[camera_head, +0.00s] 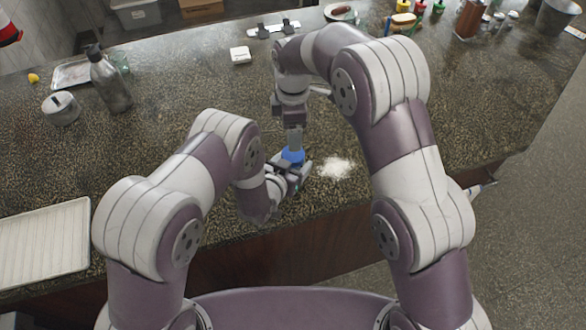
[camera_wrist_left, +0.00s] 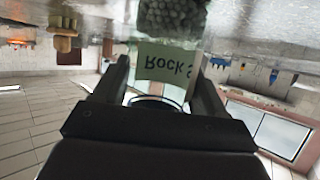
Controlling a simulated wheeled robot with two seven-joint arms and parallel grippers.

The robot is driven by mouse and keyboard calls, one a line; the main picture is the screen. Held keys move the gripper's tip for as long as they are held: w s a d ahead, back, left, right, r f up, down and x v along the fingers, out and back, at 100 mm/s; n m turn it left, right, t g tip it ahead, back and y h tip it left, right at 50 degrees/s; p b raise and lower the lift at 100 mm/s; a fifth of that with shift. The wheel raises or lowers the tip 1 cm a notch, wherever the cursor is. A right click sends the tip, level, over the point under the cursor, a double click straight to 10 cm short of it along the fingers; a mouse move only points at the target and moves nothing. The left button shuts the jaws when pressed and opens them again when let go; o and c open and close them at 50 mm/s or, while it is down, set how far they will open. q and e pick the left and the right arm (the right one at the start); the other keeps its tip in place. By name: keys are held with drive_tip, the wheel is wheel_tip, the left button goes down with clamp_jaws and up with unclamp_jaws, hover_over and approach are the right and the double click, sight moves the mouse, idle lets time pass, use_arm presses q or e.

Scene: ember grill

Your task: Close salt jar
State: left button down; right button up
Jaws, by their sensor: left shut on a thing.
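The salt jar (camera_wrist_left: 166,66), with a pale green label whose "Rock S" lettering appears upside down, sits between the fingers of my left gripper (camera_head: 291,172) in the left wrist view. My left gripper is shut on it near the counter's front edge. A blue part (camera_head: 292,156), which looks like the jar's lid, shows just above the left gripper in the head view. My right gripper (camera_head: 294,142) points straight down right over this blue part. Its fingers are too small to tell whether they grip it. Most of the jar is hidden in the head view.
A pile of white grains (camera_head: 336,167) lies on the counter (camera_head: 200,80) just right of the grippers. A metal bottle (camera_head: 110,82), a round grey container (camera_head: 61,108) and a white tray (camera_head: 45,243) are at left.

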sight(293, 167)
drive_tip(key=n, duration=0.7)
wheel_tip(293, 167, down, 8)
idle(0.4)
drive_tip(key=c, duration=0.9)
drive_tip(key=m, duration=0.3)
drive_tip(key=shift+m, duration=0.3)
drive_tip(key=o, duration=1.2)
drive_tip(key=shift+c, duration=0.2)
